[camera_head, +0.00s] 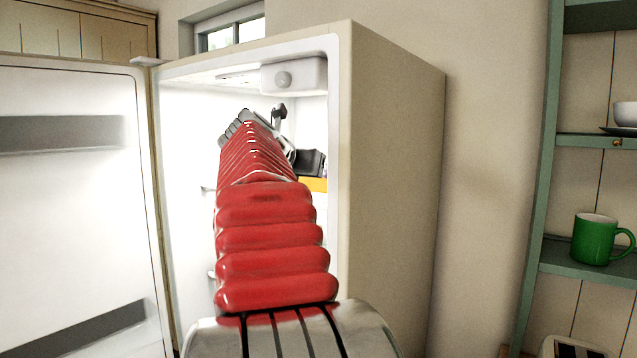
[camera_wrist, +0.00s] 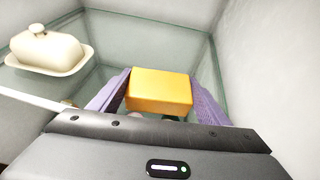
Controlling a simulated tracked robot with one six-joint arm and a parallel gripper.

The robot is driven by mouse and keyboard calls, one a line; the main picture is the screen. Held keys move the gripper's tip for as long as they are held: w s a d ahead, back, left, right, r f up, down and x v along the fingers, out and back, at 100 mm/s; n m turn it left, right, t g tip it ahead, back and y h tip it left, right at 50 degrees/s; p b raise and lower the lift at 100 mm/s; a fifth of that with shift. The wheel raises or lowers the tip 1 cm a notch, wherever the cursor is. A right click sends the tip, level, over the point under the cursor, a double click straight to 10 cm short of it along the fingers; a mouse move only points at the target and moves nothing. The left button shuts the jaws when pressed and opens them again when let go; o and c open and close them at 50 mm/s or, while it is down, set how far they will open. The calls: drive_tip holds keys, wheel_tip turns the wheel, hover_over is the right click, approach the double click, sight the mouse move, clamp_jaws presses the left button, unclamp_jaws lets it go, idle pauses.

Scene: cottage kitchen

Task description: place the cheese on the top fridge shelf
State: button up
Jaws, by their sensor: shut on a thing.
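The cheese (camera_wrist: 160,91) is a yellow block between the two purple fingers of my gripper (camera_wrist: 161,82), which is shut on it. In the head view a yellow strip of the cheese (camera_head: 315,184) shows beside my red arm, inside the open fridge (camera_head: 395,160). My dark gripper (camera_head: 310,164) is just above that strip, mostly hidden by the arm. A glass fridge shelf (camera_wrist: 108,50) with greenish edges lies under and beyond the cheese in the wrist view. I cannot tell whether the cheese touches the glass.
A cream covered butter dish (camera_wrist: 47,50) stands left of the cheese. The glass behind the cheese looks clear, with the fridge wall (camera_wrist: 268,60) close at right. The open fridge door (camera_head: 75,210) is at left. A green mug (camera_head: 595,240) stands on shelves at far right.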

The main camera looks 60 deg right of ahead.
drive_tip(key=shift+d, duration=0.1)
drive_tip(key=shift+d, duration=1.75)
drive_tip(key=shift+f, duration=0.7)
drive_tip(key=shift+f, duration=0.1)
drive_tip(key=o, duration=1.2)
